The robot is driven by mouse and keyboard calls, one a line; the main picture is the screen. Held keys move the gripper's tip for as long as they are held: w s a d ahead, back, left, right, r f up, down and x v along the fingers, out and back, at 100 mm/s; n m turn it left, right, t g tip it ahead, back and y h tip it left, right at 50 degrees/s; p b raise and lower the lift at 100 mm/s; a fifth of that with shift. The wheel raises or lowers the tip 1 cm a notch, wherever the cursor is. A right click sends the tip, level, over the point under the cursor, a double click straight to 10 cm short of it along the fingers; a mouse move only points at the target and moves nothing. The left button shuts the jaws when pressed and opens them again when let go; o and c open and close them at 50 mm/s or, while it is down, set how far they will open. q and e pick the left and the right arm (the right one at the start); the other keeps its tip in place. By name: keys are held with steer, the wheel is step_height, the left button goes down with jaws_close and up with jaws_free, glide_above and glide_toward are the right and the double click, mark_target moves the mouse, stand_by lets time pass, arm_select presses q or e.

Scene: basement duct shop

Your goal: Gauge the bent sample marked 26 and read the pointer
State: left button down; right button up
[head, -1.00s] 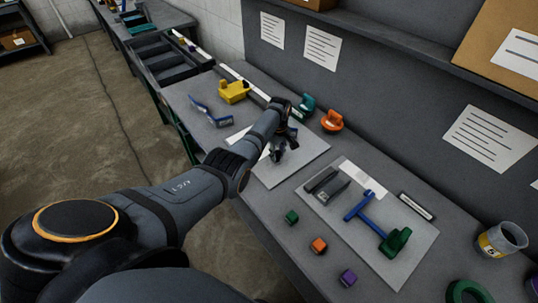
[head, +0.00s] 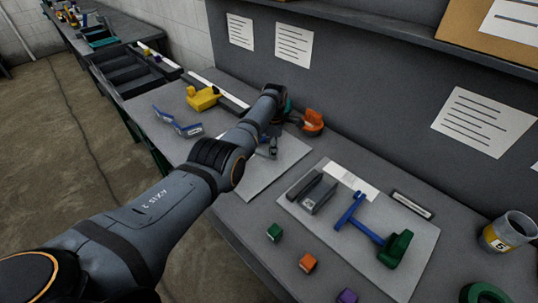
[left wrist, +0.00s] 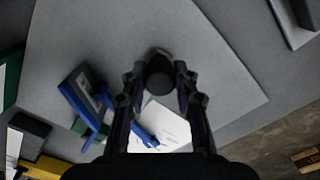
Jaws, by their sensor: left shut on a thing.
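My left gripper (left wrist: 160,95) is shut on a dark, round-ended thing (left wrist: 160,72) over the grey mat (left wrist: 215,75). No number can be read on that thing. In the head view my wrist hides most of the gripper, above the left mat (head: 285,160). A blue piece with a pale label plate (left wrist: 82,88) stands beside the gripper in the left wrist view, apart from the fingers. A blue bent strip with a pale label (head: 177,122) lies left of the mat; its label is too small to read. My right gripper is not in view.
An orange piece (head: 313,122) stands by the wall, and a yellow piece (head: 203,98) lies farther left. The right mat (head: 405,270) bears grey blocks (head: 318,193) and a blue bar with a green end (head: 398,247). Green (head: 274,231) and orange (head: 308,262) cubes lie in front.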

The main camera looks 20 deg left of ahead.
arm_select(q)
steer(key=shift+w+b, duration=0.3)
steer(key=shift+b, duration=0.05)
steer(key=shift+n, duration=0.3)
steer(key=shift+r, duration=0.1)
steer(key=c, duration=1)
jaws_free()
step_height(320, 180, up, 12)
steer(key=shift+f, duration=0.1)
